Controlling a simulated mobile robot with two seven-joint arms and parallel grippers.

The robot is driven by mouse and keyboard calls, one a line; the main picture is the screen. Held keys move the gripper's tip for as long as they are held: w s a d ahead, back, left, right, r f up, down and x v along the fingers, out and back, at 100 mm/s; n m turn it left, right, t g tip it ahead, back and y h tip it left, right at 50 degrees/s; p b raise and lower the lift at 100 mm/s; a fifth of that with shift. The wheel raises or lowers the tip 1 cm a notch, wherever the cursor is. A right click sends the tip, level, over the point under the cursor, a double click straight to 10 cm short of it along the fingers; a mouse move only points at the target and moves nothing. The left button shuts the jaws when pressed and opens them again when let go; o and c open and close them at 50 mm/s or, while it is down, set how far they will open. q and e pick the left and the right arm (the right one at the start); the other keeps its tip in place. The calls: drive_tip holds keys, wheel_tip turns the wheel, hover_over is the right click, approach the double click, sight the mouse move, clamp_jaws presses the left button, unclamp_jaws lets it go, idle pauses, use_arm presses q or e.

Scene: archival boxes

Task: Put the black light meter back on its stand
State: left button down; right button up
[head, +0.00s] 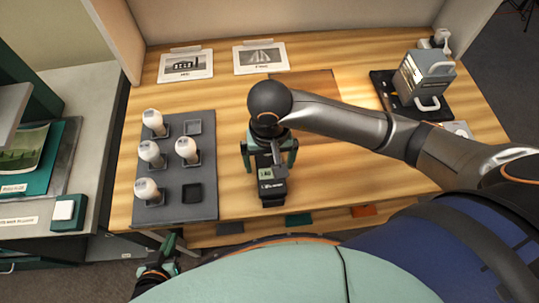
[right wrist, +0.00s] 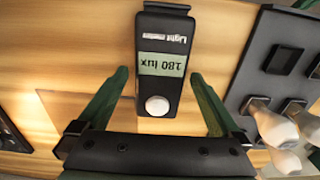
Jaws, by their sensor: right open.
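The black light meter (head: 271,183) stands on the wooden table in front of my right gripper in the head view. In the right wrist view the light meter (right wrist: 162,65) shows a pale green "180 lux" display and a white round sensor. My right gripper (head: 268,158) is open, with its green fingers on either side of the meter's near end in the right wrist view (right wrist: 158,88). Gaps show between the fingers and the meter. I cannot clearly make out a separate stand; a dark edge shows at the meter's far end. My left gripper (head: 160,262) is low at the front left, away from the table items; its opening is unclear.
A black tray (head: 440,109) with a grey handled device (head: 424,74) stands at the right. Two picture cards (head: 186,66) lie at the back. Wood right of the meter is clear.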

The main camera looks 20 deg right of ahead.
drive_tip(key=shift+r, duration=0.3)
wheel_tip(320, 180, up, 12)
drive_tip(key=shift+f+p, duration=0.15)
drive_tip(key=shift+p, duration=0.2)
drive_tip(key=shift+s, duration=0.1)
idle(0.3)
